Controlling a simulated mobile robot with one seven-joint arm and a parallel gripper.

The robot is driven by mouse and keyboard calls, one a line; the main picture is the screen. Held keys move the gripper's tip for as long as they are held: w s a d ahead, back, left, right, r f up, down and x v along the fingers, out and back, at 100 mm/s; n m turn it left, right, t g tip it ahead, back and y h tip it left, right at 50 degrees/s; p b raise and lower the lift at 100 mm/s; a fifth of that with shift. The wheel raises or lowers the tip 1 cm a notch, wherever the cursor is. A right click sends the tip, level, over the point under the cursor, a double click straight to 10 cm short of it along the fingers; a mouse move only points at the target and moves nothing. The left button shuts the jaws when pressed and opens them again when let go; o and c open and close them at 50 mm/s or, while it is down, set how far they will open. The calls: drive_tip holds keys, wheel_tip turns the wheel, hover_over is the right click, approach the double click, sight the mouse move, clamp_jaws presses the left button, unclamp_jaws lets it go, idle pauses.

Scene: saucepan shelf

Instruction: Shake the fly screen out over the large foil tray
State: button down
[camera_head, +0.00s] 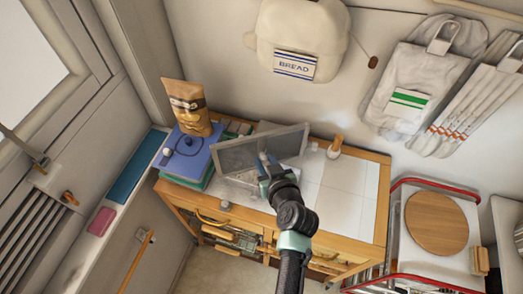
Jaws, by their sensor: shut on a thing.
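The fly screen (240,154) is a grey mesh panel in a pale frame. It is tilted above the wooden cabinet's top. My gripper (266,162) is at the screen's lower edge, right of its middle, and is shut on it. The fingertips are small and partly hidden by my wrist. A silvery tray, apparently the large foil tray (240,181), shows just below the screen. The screen and my gripper hide much of it, and I cannot tell whether the screen touches it.
A small brush-like object (335,147) stands behind right. The white tiled top (340,190) is clear at right. A red-railed trolley (437,183) holds a round board (436,222).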

sight(262, 148)
drive_tip(key=shift+r, duration=0.1)
drive_tip(key=shift+r+p, duration=1.45)
drive_tip(key=shift+r, duration=0.5)
